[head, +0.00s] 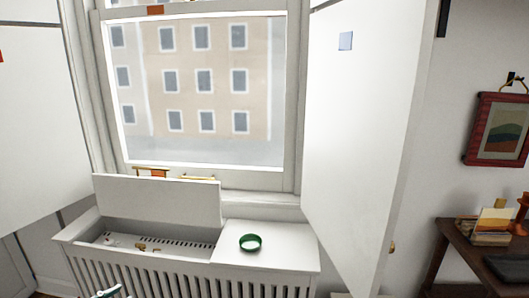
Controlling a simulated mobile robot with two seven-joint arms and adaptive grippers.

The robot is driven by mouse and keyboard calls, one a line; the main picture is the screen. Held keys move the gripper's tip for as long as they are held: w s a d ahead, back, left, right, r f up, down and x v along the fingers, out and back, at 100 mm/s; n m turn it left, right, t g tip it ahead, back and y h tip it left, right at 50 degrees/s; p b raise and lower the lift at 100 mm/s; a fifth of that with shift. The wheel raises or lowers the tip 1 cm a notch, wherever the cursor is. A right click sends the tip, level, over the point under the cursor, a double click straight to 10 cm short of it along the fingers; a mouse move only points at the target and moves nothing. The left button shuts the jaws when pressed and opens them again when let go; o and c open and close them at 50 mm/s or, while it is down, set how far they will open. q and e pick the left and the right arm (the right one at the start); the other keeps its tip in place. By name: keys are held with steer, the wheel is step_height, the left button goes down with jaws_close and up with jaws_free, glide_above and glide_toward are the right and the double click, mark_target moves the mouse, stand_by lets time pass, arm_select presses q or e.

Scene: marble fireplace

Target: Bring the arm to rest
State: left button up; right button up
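Neither of my grippers can be made out in the head view, so what they hold is hidden. A small white and teal piece (108,293) pokes up at the bottom edge, left of the middle; too little shows to tell what it is.
Below the window (200,90) stands a white slatted cover (285,260) with its left lid (155,200) raised and small brass parts inside. A green round dish (250,243) sits on its flat right top. White panels (355,130) flank the window. A dark desk (465,250) stands right.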

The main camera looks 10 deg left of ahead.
arm_select(q)
steer(key=s+d+f+m+g, duration=0.3)
steer(key=s+d+f, duration=0.1)
steer(key=s+f, duration=0.5)
steer(key=s+d+f+m+g, duration=0.3)
steer(key=s+f, duration=0.4)
steer(key=s, duration=0.5)
steer(key=d+r+n+t+p, duration=0.2)
steer(key=d+n, duration=0.7)
steer(key=d, duration=1.1)
steer(key=shift+s+y+p, duration=0.3)
steer(key=shift+s+p, duration=0.05)
steer(key=shift+p, duration=0.45)
arm_select(e)
steer(key=shift+s+a+r, duration=0.25)
steer(key=shift+s+r, duration=0.05)
steer(key=shift+r, duration=0.15)
steer(key=shift+s+a+r, duration=0.2)
steer(key=shift+s+r, duration=0.05)
steer(key=shift+r, duration=0.2)
steer(key=shift+w+r, duration=0.1)
steer(key=shift+r, duration=0.05)
steer(key=shift+w+r, duration=0.15)
steer(key=shift+r, duration=0.1)
